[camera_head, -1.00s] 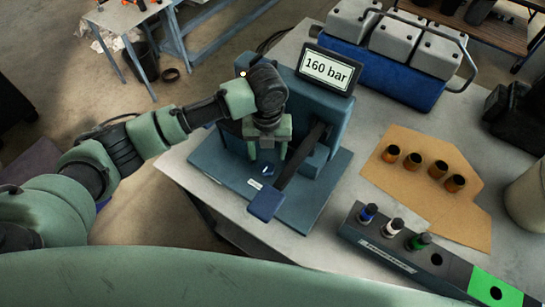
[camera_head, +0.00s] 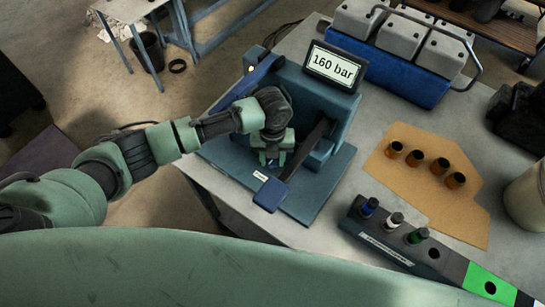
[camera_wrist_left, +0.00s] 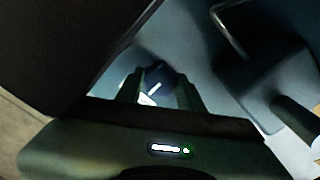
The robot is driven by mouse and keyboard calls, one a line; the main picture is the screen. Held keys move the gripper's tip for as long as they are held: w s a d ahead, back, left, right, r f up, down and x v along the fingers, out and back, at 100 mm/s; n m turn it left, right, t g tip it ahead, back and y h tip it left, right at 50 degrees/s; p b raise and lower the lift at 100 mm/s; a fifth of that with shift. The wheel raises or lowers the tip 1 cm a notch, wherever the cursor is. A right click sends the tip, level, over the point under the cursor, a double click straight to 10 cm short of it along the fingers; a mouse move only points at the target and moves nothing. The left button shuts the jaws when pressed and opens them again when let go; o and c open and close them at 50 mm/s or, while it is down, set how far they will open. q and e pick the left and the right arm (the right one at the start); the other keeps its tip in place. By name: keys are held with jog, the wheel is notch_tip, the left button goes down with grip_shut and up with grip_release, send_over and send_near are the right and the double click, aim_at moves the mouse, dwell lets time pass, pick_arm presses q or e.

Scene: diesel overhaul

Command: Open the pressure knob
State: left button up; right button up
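The pressure knob is a dark blue knob with a white pointer line. In the left wrist view the knob (camera_wrist_left: 155,84) shows between my two fingers. My left gripper (camera_head: 272,161) points down at the base of the blue test stand (camera_head: 325,105), with its fingers apart on either side of the knob. In the wrist view the left gripper (camera_wrist_left: 160,90) has a finger on each side of the knob; whether they touch it I cannot tell. The display (camera_head: 334,66) reads 160 bar. My right gripper is not in view.
A rack (camera_head: 385,240) with several capped parts and a brown sheet (camera_head: 425,188) with several copper-coloured parts lie right.

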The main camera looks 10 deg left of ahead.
pick_arm(q)
jog(key=shift+n, duration=0.3)
grip_shut()
jog(key=shift+r, duration=0.1)
jog(key=shift+n+p, duration=0.6)
jog(key=shift+n, duration=0.6)
jog(key=n, duration=0.3)
jog(key=shift+n, duration=0.4)
jog(key=n, duration=0.5)
jog(key=shift+w, duration=0.1)
jog(key=n, duration=0.4)
jog(key=shift+n, duration=1)
